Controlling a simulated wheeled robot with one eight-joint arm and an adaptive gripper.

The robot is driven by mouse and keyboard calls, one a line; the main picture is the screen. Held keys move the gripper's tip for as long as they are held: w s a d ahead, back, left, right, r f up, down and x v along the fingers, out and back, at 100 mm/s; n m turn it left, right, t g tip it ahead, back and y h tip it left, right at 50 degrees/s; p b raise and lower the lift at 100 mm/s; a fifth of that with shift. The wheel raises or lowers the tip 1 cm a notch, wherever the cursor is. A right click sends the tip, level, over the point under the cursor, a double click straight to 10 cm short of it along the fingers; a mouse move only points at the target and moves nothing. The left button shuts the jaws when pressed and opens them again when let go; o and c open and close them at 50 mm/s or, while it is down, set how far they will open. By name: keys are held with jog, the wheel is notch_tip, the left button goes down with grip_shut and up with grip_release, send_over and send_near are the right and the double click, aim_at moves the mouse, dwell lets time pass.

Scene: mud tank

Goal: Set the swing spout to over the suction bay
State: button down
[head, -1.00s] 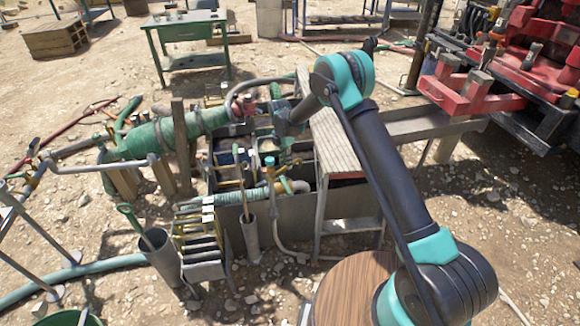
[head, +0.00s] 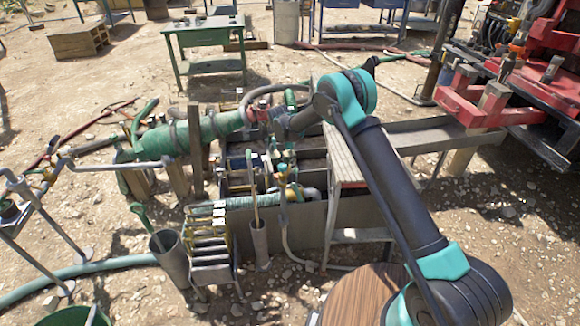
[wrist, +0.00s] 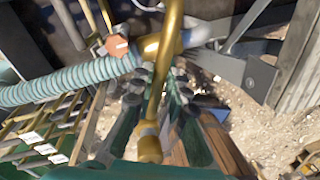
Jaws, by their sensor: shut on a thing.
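The swing spout (wrist: 173,30) appears in the wrist view as a brass pipe running down the middle between the fingers of my gripper (wrist: 157,90). My gripper is shut on it. In the head view my gripper (head: 280,165) is small and cluttered at the near side of the mud tank (head: 300,222), with brass fittings below it. The tank's inner compartments are partly hidden by pipes and my arm, and I cannot tell which one is the suction bay or which one the spout's outlet is over.
A teal ribbed hose (wrist: 60,85) and an orange knob (wrist: 117,46) lie close to my gripper. A wooden-topped step (head: 343,155) stands right of it. A grey bucket (head: 170,258) and a rack (head: 210,250) stand in front. Open gravel lies around.

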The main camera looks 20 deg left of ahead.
dwell(0.3)
jog(key=c, duration=1.5)
grip_release()
jog(key=shift+r, duration=0.1)
jog(key=r, duration=0.4)
jog(key=a+r, duration=0.1)
jog(key=r, duration=0.2)
jog(key=a+r, duration=0.1)
jog(key=r, duration=0.3)
jog(key=shift+r, duration=0.3)
